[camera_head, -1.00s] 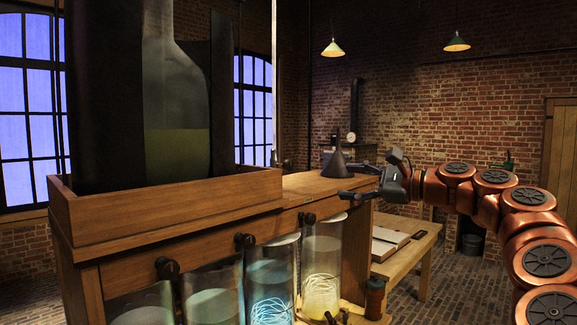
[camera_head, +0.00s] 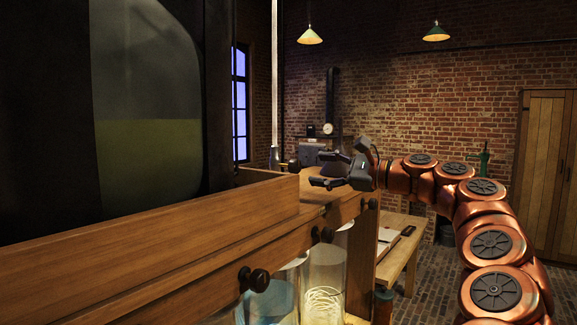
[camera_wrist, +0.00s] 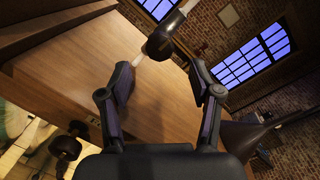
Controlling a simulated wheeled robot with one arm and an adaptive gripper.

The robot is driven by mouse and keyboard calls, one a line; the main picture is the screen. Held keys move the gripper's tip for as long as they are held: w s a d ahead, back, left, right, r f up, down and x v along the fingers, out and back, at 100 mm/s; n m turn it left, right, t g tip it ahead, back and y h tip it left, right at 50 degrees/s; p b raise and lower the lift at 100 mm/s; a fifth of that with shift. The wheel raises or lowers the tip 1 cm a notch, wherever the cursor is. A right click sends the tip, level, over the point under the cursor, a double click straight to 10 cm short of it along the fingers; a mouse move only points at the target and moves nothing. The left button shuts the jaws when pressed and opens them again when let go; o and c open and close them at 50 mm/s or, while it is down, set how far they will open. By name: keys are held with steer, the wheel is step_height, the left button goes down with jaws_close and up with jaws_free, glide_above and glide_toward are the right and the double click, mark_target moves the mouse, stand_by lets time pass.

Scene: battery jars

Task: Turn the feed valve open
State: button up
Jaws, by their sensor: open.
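A dark round knob (camera_wrist: 158,46), which looks like the feed valve, sits at the foot of a pale upright tube beyond my fingertips in the wrist view. In the head view a small dark knob (camera_head: 293,164) shows beside the tube's lower end (camera_head: 274,157), just left of my gripper (camera_head: 316,170). My gripper (camera_wrist: 160,72) is open and empty, its two fingers spread over the bench top. The knob lies ahead of the gap between them, apart from both. Its handle position is hard to tell.
The wooden bench (camera_head: 190,275) carries a big dark-framed glass vessel (camera_head: 150,150). Black knobs (camera_head: 253,279) line its front above glass jars (camera_head: 325,275). A dark funnel (camera_wrist: 240,135) stands close right of my gripper in the wrist view. A low table (camera_head: 405,245) is behind.

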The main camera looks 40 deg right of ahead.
mark_target(299, 167)
steer(key=shift+p+x, duration=0.75)
steer(key=shift+x, duration=2.85)
steer(key=shift+c, duration=0.3)
steer(key=c, duration=1.1)
